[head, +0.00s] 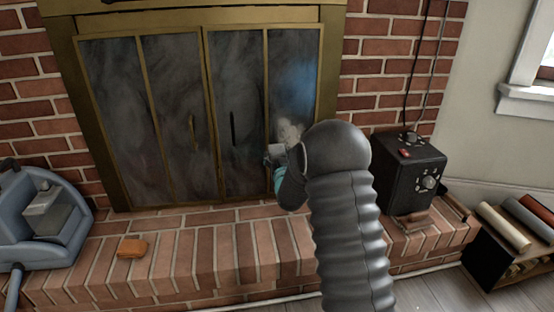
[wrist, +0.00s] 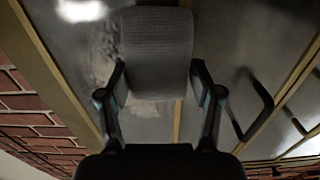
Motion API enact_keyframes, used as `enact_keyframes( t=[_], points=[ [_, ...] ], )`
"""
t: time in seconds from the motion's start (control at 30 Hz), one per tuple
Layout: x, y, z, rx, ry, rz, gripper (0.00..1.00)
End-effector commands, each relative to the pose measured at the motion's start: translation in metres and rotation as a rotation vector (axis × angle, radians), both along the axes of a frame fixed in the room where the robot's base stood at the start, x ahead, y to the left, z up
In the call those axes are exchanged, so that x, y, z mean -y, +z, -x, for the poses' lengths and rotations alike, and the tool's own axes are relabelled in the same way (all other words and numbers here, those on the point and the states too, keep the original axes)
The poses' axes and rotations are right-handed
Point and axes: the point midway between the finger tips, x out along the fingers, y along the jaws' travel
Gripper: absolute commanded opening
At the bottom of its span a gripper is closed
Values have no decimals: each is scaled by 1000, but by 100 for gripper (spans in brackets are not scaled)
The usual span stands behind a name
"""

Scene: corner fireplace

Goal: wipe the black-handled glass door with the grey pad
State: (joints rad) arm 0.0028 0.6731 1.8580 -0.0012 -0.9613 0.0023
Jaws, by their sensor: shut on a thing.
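The black-handled glass door (head: 250,100) is the right door of the brass-framed fireplace, and it is shut. Its black handle (head: 232,126) also shows at the right of the wrist view (wrist: 257,103). The glass is smoky grey, with a bluish patch high on its right panel and a pale smudge just above my gripper. My gripper (head: 275,158) is at the lower right panel, shut on the grey pad (wrist: 157,52). The pad is held flat-faced towards the glass; I cannot tell whether it touches. My arm hides the door's lower right corner.
The left door has a brass handle (head: 192,136). An orange block (head: 131,247) lies on the brick hearth (head: 205,262). A blue-grey caddy (head: 62,200) stands at the left. A black box with knobs (head: 408,175) stands right of my arm. Rolls (head: 502,226) lie at the far right.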

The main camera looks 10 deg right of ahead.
Motion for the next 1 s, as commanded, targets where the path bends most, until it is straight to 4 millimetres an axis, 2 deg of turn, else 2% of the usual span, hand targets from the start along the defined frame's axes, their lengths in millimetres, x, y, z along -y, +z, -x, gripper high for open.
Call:
enact_keyframes(
  t=[0.47, 1.0],
  points=[
    [0, 0, 0, 0, 0, 0, 37],
    [0, 0, -9, 0, 0, 0, 37]
  ],
)
